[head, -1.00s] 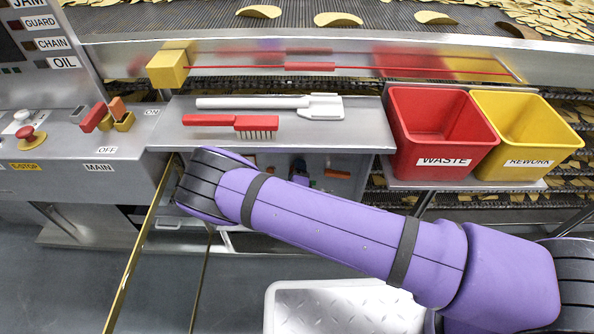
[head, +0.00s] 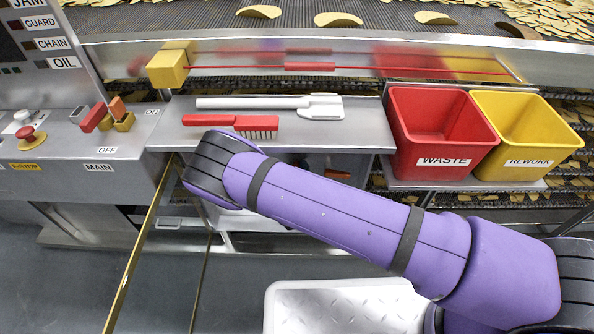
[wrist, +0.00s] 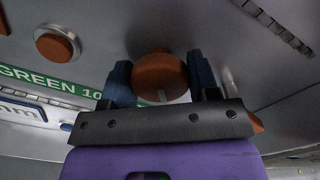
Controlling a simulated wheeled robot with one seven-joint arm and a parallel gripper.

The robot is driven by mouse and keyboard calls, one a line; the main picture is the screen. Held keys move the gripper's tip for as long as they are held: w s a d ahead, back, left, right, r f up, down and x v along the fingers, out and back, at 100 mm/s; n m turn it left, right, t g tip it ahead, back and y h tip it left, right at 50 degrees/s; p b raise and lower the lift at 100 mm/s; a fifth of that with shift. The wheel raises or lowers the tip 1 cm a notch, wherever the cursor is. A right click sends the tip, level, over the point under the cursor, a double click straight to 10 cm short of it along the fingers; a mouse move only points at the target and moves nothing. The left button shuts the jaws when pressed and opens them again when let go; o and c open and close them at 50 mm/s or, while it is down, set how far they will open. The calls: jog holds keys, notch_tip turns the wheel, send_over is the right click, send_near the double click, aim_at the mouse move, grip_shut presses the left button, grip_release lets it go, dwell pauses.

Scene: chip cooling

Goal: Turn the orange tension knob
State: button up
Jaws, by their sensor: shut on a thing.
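The orange tension knob (wrist: 158,72) shows in the wrist view as a round orange-brown disc with a pale mark at its lower edge. My gripper (wrist: 162,84) has one dark blue finger on each side of the knob and is shut on it. The fingertips are partly hidden beside the knob. In the head view my purple arm reaches left in front of the shelf, and my gripper and the knob are hidden there.
In the wrist view a second round orange part (wrist: 57,45) sits in a grey ring, above a green strip (wrist: 40,77) reading "GREEN 10". In the head view a shelf (head: 345,137) holds a red brush (head: 210,120) and white scraper (head: 250,103). Red (head: 435,130) and yellow (head: 525,130) bins stand right.

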jog(key=shift+s+f, duration=0.1)
jog(key=o, duration=0.9)
jog(key=s, duration=1)
jog(key=shift+s+a, duration=0.15)
jog(key=shift+s, duration=0.25)
